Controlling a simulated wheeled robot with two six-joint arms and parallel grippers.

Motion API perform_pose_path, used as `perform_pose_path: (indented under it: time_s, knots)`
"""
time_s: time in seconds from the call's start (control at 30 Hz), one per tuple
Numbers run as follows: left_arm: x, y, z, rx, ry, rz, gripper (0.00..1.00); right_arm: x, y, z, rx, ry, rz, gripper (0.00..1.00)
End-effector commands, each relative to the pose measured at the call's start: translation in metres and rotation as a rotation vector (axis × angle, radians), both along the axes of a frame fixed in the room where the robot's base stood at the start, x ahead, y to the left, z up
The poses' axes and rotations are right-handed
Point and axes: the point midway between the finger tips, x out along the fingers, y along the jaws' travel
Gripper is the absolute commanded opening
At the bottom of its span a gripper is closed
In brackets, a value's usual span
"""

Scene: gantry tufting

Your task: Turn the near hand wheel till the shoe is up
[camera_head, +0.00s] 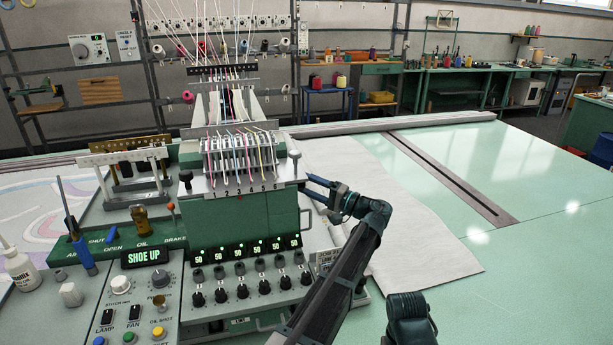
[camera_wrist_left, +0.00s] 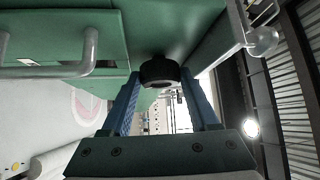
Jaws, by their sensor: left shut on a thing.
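My left gripper (camera_head: 318,189) reaches to the right side of the green machine head (camera_head: 243,228). Its blue fingers are shut on a black round knob (camera_wrist_left: 159,72), seen between the fingertips in the left wrist view. The knob appears to belong to the near hand wheel; the rest of the wheel cannot be made out. In the head view the fingers and machine body hide it. The display (camera_head: 147,254) on the panel reads "SHOE UP" in green. The shoe itself cannot be made out. My right gripper is out of view.
A control panel (camera_head: 140,305) with knobs and switches stands at the left. A white bottle (camera_head: 20,270) is at its far left. White cloth (camera_head: 400,215) lies right of the machine on the green table (camera_head: 540,200), which is largely clear. A grey handle (camera_wrist_left: 85,62) shows in the left wrist view.

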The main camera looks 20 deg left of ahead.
Motion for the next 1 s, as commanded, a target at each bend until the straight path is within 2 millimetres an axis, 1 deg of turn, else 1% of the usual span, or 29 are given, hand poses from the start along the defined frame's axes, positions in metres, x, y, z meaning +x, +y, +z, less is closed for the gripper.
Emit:
perform_pose_path:
  time_s: [0.03, 0.1, 0.3, 0.5, 0.73, 1.0]
  knots:
    - [-0.001, 0.0, 0.01, -0.027, 0.036, 0.0, 0.05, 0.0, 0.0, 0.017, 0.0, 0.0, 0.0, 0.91]
    - [-0.001, 0.0, 0.011, -0.065, 0.092, 0.0, 0.05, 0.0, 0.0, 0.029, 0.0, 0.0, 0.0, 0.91]
    - [0.0, 0.0, 0.013, -0.167, 0.243, -0.001, 0.05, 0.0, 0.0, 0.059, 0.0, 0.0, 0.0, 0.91]
    - [0.0, 0.0, 0.014, -0.252, 0.374, 0.0, 0.05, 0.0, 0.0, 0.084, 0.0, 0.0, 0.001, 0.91]
    - [0.001, 0.0, 0.013, -0.325, 0.483, 0.0, 0.05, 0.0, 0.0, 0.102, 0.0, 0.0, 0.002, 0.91]
    - [0.001, 0.0, 0.012, -0.37, 0.547, 0.0, 0.05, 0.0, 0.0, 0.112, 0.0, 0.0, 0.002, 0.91]
